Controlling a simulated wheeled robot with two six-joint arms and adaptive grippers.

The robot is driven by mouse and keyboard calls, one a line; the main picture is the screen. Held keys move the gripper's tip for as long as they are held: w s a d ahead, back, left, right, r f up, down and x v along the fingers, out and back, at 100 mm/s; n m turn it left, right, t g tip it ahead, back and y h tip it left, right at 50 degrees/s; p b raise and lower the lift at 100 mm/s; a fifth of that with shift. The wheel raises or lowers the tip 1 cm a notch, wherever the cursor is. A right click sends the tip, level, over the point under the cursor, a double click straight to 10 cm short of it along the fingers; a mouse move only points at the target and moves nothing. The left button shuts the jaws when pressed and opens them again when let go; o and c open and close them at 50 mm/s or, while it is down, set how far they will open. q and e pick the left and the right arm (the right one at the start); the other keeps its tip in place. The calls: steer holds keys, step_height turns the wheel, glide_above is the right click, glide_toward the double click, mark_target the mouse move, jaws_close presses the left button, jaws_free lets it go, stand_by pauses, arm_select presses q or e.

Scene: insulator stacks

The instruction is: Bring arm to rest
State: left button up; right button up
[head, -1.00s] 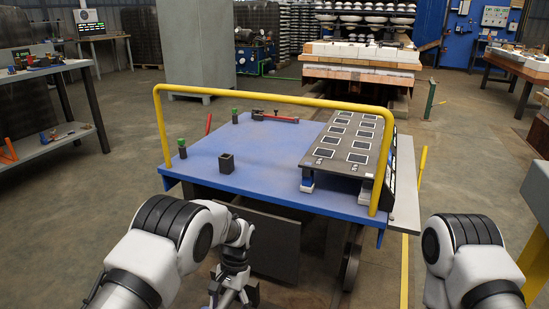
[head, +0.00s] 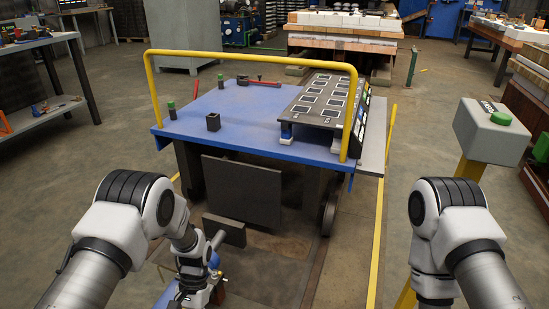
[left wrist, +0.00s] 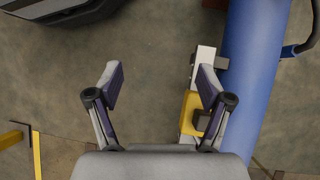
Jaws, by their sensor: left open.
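My left arm (head: 125,225) reaches in from the bottom left of the head view and bends down in front of the blue cart. In the left wrist view my left gripper (left wrist: 160,85) is open, its two fingers spread wide with nothing between them and bare floor behind. My right arm (head: 455,235) is bent at the bottom right of the head view. Its gripper is outside the picture.
A blue-topped cart (head: 235,120) with a yellow rail and a dark panel (head: 320,98) stands ahead. A box with a green button (head: 490,132) stands at the right on a yellow post. A blue cylinder (left wrist: 255,70) lies right of the left gripper.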

arm_select(q)
steer(key=s+a+f+n+t+h, duration=0.1)
steer(key=s+a+f+t, duration=0.1)
steer(key=s, duration=1)
steer(key=s+a+f+n+t, duration=0.1)
steer(key=s+a+n+t, duration=0.1)
steer(key=s, duration=1)
steer(key=w+r+t+p, duration=0.1)
steer(key=w+r+p, duration=0.1)
steer(key=r+p, duration=1.5)
steer(key=w+r+t+p, duration=0.1)
steer(key=w+r+p, duration=0.1)
steer(key=r+p, duration=1.6)
steer(key=shift+w+a+r+t, duration=0.15)
steer(key=shift+r+t, duration=0.05)
steer(key=shift+t, duration=0.2)
arm_select(e)
step_height(320, 180, up, 35)
steer(key=shift+r, duration=0.15)
arm_select(q)
steer(key=shift+c, duration=0.3)
arm_select(e)
steer(key=shift+c, duration=0.4)
